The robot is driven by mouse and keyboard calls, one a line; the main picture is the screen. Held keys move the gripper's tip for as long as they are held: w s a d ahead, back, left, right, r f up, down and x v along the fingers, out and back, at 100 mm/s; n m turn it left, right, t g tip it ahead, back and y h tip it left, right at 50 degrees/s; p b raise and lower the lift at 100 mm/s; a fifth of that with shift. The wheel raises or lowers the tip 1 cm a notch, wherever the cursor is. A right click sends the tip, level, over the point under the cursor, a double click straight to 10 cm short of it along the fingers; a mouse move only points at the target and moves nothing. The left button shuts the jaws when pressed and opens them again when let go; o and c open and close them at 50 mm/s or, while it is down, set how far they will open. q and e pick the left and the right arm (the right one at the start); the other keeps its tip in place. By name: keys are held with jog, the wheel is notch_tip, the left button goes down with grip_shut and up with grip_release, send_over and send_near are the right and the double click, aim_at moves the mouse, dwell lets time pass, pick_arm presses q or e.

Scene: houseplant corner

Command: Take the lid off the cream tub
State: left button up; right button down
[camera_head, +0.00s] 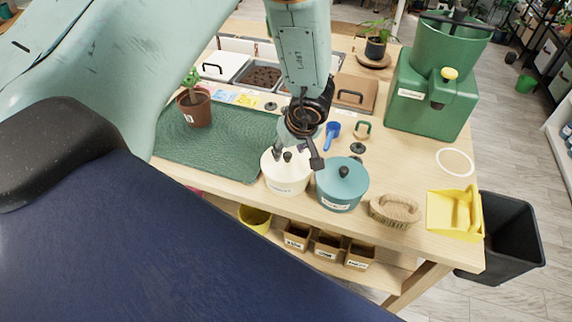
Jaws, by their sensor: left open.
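The cream tub (284,183) stands near the front edge of the wooden table, right of the green mat. Its cream lid (271,158) is on it, with a dark knob on top. My left gripper (298,158) hangs from above over the tub's lid, close to the knob. Its jaws are open, with one finger near the knob and the other out over the gap towards the teal tub. I cannot tell whether a finger touches the lid. My right gripper is not in the view.
A teal tub (341,190) with a dark-knobbed lid stands close on the right. Further right are a brush (395,211) and a yellow dustpan (453,212). A potted plant (194,107) stands on the green mat (222,137). A blue scoop (331,135) lies behind the tubs.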

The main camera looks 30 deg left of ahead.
aim_at(287, 159)
pick_arm(q)
jog(key=shift+d+b+x, duration=0.25)
jog(key=shift+b+x, duration=0.05)
jog(key=shift+x, duration=0.95)
jog(key=shift+s+a+f, duration=0.1)
jog(key=shift+a, duration=0.1)
jog(key=c, duration=0.3)
jog(key=shift+d, duration=0.15)
jog(key=c, duration=0.5)
grip_shut()
